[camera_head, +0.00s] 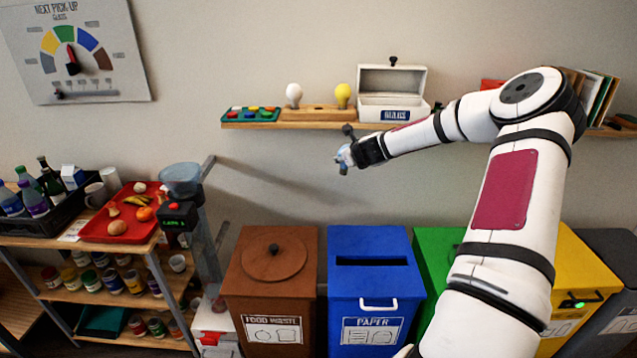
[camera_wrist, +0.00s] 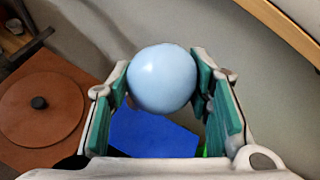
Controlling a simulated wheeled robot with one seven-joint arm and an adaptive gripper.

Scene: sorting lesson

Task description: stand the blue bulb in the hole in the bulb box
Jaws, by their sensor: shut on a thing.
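The light blue bulb (camera_wrist: 162,80) is between the green-padded fingers of my gripper (camera_wrist: 163,68) in the wrist view, its round end facing the camera. My gripper is shut on it. In the head view my gripper (camera_head: 344,159) is in the air, below and to the right of the bulb box. The bulb box (camera_head: 318,112) is a low wooden block on the wall shelf. A white bulb (camera_head: 294,94) stands at its left end and a yellow bulb (camera_head: 343,94) at its right. The hole is too small to make out.
The shelf (camera_head: 300,125) also holds a tray of coloured pieces (camera_head: 250,114) on the left and an open white case (camera_head: 392,112) close on the right. Below stand a brown food waste bin (camera_head: 272,290) and a blue paper bin (camera_head: 375,285). Air in front of the shelf's left part is clear.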

